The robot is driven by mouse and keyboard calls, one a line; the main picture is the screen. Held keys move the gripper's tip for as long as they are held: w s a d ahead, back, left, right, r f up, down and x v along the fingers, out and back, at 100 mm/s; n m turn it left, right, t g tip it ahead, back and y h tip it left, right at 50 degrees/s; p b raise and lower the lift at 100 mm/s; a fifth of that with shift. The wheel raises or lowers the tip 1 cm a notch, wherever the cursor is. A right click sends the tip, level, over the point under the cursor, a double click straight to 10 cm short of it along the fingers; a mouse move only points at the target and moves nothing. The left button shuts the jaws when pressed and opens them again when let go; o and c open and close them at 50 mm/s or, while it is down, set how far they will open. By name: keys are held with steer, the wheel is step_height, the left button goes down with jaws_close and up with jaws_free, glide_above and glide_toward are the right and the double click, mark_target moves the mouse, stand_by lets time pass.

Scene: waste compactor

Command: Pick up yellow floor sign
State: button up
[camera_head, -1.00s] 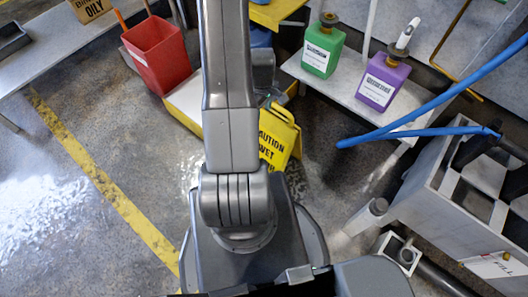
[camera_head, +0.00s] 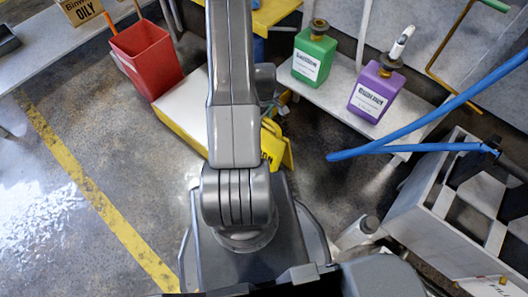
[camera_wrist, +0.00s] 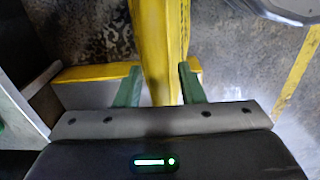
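The yellow floor sign (camera_head: 273,145) stands on the floor behind my arm in the head view. My arm hides most of it and most of its black lettering. In the wrist view the yellow sign (camera_wrist: 161,45) runs as a strip up between the two green fingers of my gripper (camera_wrist: 160,80). The fingers are apart, one on each side of it. A narrow gap shows beside the left finger; I cannot tell whether the right one touches. My gripper is hidden in the head view.
A red bin (camera_head: 146,60) and a white-and-yellow platform (camera_head: 178,112) are left of the sign. A shelf (camera_head: 338,93) with green (camera_head: 314,55) and purple (camera_head: 376,92) jugs is to the right. A blue hose (camera_head: 400,148) hangs across the right side.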

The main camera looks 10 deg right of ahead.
jaws_close()
stand_by(1.2)
